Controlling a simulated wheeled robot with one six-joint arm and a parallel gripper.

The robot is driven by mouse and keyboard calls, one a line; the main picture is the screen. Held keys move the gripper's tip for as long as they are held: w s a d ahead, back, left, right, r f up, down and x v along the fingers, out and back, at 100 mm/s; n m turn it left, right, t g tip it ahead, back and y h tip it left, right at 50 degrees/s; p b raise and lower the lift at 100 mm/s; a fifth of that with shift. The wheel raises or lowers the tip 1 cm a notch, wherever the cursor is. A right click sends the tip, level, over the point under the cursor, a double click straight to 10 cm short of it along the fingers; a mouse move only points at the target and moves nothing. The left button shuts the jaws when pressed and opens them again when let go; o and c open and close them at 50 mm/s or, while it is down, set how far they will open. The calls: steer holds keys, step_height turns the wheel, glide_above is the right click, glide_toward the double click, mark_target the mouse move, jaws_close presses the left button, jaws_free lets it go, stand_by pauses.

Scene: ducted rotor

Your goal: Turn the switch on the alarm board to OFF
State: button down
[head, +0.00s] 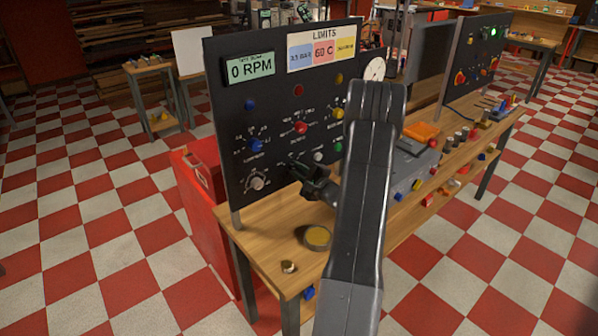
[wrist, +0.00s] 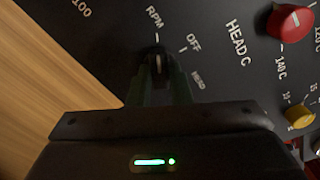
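The alarm board is the black upright panel (head: 225,130) at the back of the bench in the head view; its black face (wrist: 215,75) fills much of the wrist view. A small dark switch (wrist: 158,62) with a pale mark sits by the labels RPM, OFF and HEAD. The pale mark seems to point toward RPM, with OFF to its right. My gripper (head: 298,163) reaches the lower part of the board in the head view. In the wrist view my gripper's dark fingertips (wrist: 159,75) are at the switch, one on each side. Whether they press on it is too dark to tell.
A red knob (wrist: 290,22) and a yellow knob (wrist: 300,116) lie to the right in the wrist view. Several other knobs, an RPM display (head: 248,68) and a LIMITS card (head: 322,48) are on the board.

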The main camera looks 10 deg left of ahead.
steer(key=shift+f+b, duration=0.1)
steer(key=shift+b, duration=0.25)
steer(key=shift+f+m+b, duration=0.1)
steer(key=shift+m+b, duration=0.9)
steer(key=shift+m, duration=0.1)
steer(key=m+b, duration=0.2)
steer(key=shift+m, duration=0.3)
steer(key=m+b, duration=0.1)
steer(key=m, duration=0.2)
steer(key=shift+m, duration=1.9)
steer(key=c, duration=1.3)
jaws_free()
